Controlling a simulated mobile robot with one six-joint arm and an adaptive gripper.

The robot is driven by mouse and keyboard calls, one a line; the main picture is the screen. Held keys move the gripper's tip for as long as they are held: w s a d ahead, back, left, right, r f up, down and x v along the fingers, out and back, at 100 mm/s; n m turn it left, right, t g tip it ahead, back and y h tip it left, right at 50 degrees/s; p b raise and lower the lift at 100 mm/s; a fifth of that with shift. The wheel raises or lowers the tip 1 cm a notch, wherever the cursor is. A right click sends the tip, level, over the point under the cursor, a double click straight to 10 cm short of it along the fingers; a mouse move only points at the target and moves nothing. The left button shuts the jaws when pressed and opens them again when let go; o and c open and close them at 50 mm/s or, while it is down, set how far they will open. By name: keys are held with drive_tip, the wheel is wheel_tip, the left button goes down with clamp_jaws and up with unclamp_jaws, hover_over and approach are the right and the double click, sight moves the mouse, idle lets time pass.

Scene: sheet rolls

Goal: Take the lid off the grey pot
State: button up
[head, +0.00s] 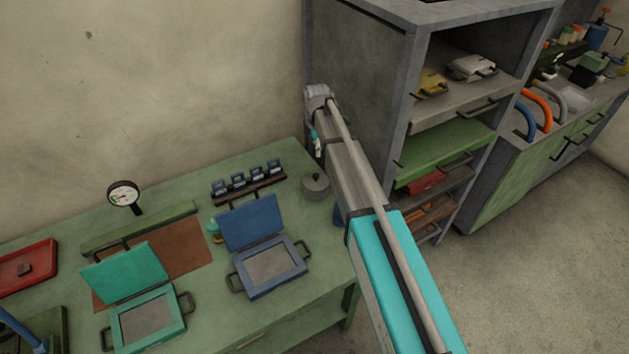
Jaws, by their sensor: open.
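The grey pot (317,192) stands near the back right of the green bench, just left of my arm. Its round grey lid (316,183) with a small knob sits on top. My gripper (317,148) hangs from the end of my arm, above the pot in the picture and apart from it. It is small and partly hidden behind my arm. It is open, and nothing shows in it.
The green bench (205,335) holds a blue hinged press (268,268), a teal hinged press (147,319), a rack of small blue items (247,188) and a dial gauge (124,195). A grey shelf unit (365,60) stands close behind my arm.

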drive_tip(key=shift+f, duration=0.15)
drive_tip(key=b, duration=0.9)
hover_over(316, 175)
wheel_tip(316, 175, down, 8)
drive_tip(key=shift+s+f, duration=0.1)
drive_tip(key=shift+f, duration=0.05)
drive_tip(key=shift+f+b, duration=2.4)
drive_tip(key=shift+f, duration=0.2)
drive_tip(key=shift+c, duration=0.3)
clamp_jaws()
